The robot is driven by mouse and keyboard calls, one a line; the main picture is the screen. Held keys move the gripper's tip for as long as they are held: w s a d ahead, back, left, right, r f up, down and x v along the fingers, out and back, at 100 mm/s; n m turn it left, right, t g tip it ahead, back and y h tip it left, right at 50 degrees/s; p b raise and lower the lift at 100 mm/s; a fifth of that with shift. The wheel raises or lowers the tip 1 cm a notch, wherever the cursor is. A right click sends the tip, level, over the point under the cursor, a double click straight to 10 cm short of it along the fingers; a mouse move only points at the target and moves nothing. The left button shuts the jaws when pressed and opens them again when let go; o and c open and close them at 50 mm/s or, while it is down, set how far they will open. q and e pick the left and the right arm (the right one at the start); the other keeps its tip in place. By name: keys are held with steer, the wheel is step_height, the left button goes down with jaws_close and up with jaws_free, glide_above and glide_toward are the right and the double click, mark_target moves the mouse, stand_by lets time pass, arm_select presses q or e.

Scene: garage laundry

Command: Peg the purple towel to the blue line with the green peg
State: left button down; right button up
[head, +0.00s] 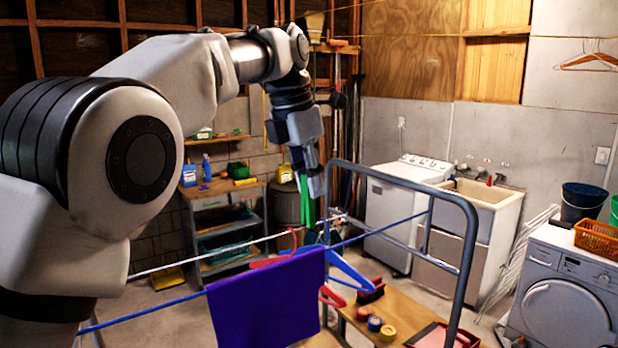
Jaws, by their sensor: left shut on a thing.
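The purple towel (266,302) hangs draped over the blue line (150,309), which slants up from lower left to the grey rack frame at right. My left gripper (311,180) points down from above, shut on the green peg (307,212). The peg points downward, near the towel's upper right corner. Its lower end shows just above the blue line in the picture; I cannot tell how far it is from the line or the towel in depth. My right gripper is not in view.
A white line (190,259) runs behind the blue one. Red and blue hangers (347,270) hang right of the towel. The grey rack frame (472,245) stands right of the gripper. A low wooden bench (405,318) holds tape rolls (375,324).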

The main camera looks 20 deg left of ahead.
mark_target(310, 219)
arm_select(q)
steer(key=shift+w+d+f, duration=0.1)
steer(key=shift+w+f, duration=0.05)
steer(key=shift+f, duration=0.45)
steer(key=shift+s+f+b, duration=0.2)
steer(key=shift+f+b, duration=0.55)
steer(key=shift+b, duration=0.05)
steer(key=shift+w+f+b, duration=0.15)
steer(key=shift+f+b, duration=0.2)
steer(key=shift+f, duration=0.35)
steer(key=shift+f+b, duration=0.85)
steer(key=shift+f, duration=0.75)
steer(key=shift+f+b, duration=0.35)
steer(key=shift+f, duration=0.85)
steer(key=c, duration=0.9)
jaws_free()
steer(key=shift+c, duration=0.2)
steer(key=v, duration=1.2)
